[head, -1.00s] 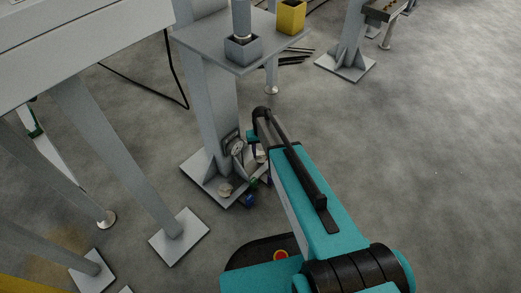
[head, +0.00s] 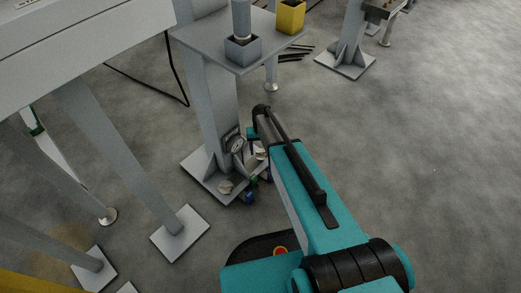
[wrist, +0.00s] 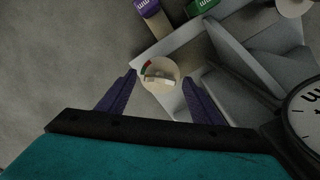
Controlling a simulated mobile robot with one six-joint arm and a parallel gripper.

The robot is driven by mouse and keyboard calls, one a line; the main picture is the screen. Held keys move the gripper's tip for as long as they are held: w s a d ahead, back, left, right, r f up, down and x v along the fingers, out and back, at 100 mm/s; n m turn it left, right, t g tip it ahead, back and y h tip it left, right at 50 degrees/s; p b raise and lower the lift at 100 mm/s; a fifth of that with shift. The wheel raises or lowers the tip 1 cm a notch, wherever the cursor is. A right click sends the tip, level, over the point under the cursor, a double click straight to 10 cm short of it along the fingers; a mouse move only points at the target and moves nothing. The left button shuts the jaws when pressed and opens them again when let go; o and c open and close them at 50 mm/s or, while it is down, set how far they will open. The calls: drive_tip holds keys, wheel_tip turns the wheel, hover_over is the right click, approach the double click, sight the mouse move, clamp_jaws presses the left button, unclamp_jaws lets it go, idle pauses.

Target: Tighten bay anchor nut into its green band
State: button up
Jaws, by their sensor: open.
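In the wrist view, a round cream dial (wrist: 158,75) with a small red and green arc on its left side sits at the anchor on the grey foot plate. A pale block-like piece, perhaps the nut, lies across its middle; where it points against the green band is too small to tell. My gripper (wrist: 160,73) is open, its two dark purple fingers on either side of the dial with gaps. In the head view, the foot plate (head: 196,172) is at the column's base, and my arm hides the fingers.
A round gauge (wrist: 305,115) is close on the right in the wrist view, mounted on the column (head: 218,105). Another pale disc (wrist: 292,5) is at top right. A table leg foot (head: 180,234) stands left.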

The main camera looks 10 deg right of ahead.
wheel_tip(320, 180, up, 14)
drive_tip(key=p, duration=0.4)
idle(0.3)
drive_tip(key=shift+f, duration=0.15)
drive_tip(key=s+f+g, duration=0.1)
drive_tip(key=s+f, duration=0.4)
drive_tip(key=s, duration=0.8)
drive_tip(key=s+f+g, duration=0.2)
drive_tip(key=s+f, duration=0.2)
drive_tip(key=s, duration=1)
drive_tip(key=s+f+n+g, duration=0.1)
drive_tip(key=s+f, duration=0.4)
drive_tip(key=s, duration=0.8)
drive_tip(key=shift+s+a+f+g, duration=0.2)
drive_tip(key=shift+a+f+g, duration=0.05)
drive_tip(key=shift+f+g, duration=0.15)
drive_tip(key=c, duration=0.7)
